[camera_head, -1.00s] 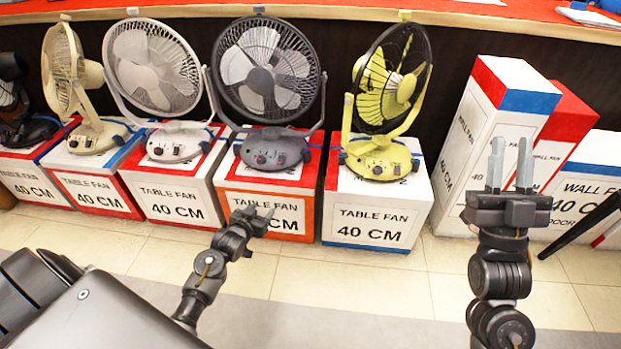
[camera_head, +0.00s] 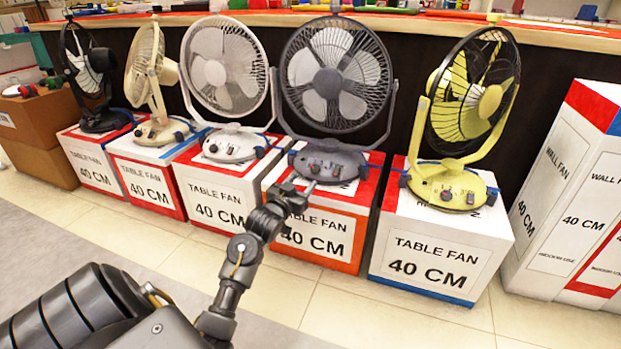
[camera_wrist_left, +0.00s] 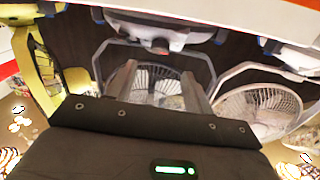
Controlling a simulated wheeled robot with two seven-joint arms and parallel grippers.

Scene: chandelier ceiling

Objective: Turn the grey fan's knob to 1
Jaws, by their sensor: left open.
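The setting of the knobs is too small to read. My left gripper (camera_head: 300,188) is just in front of and below that base, slightly to its left, apparently apart from the knobs. In the left wrist view my left gripper (camera_wrist_left: 158,88) has its two fingers spread with nothing between them. The grey fan's cage (camera_wrist_left: 155,82) shows beyond the fingers, upside down. My right gripper is out of view.
The white fan (camera_head: 224,70) stands close on the left and the yellow fan (camera_head: 470,95) on the right, each on its box. Further fans stand at the left. Wall fan boxes (camera_head: 575,200) are at the right. The tiled floor (camera_head: 400,320) in front is clear.

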